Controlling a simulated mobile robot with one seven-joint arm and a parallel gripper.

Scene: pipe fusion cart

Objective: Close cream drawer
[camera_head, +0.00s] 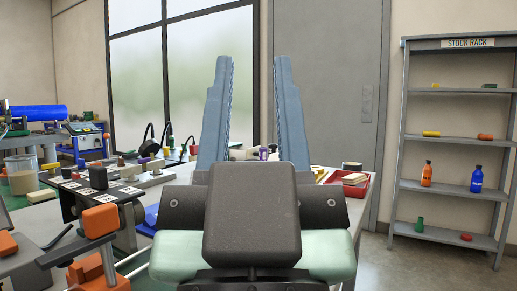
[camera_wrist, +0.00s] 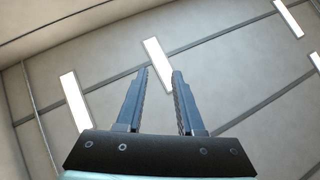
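I cannot make out a cream drawer in either view. My gripper (camera_head: 252,62) stands in the middle of the head view with its two blue-grey fingers pointing up. The fingers are wide apart with nothing between them. In the wrist view my gripper (camera_wrist: 160,73) is also open and empty, with the ceiling behind it. My gripper and wrist hide the middle part of the grey table (camera_head: 160,197) from the head camera.
A red tray (camera_head: 362,187) with a pale block lies at the table's right end. Blocks and a board with white squares (camera_head: 122,189) crowd the left. A grey stock rack (camera_head: 452,142) stands at right. Bare floor (camera_head: 400,265) shows before it. Ceiling lights (camera_wrist: 76,101) show above.

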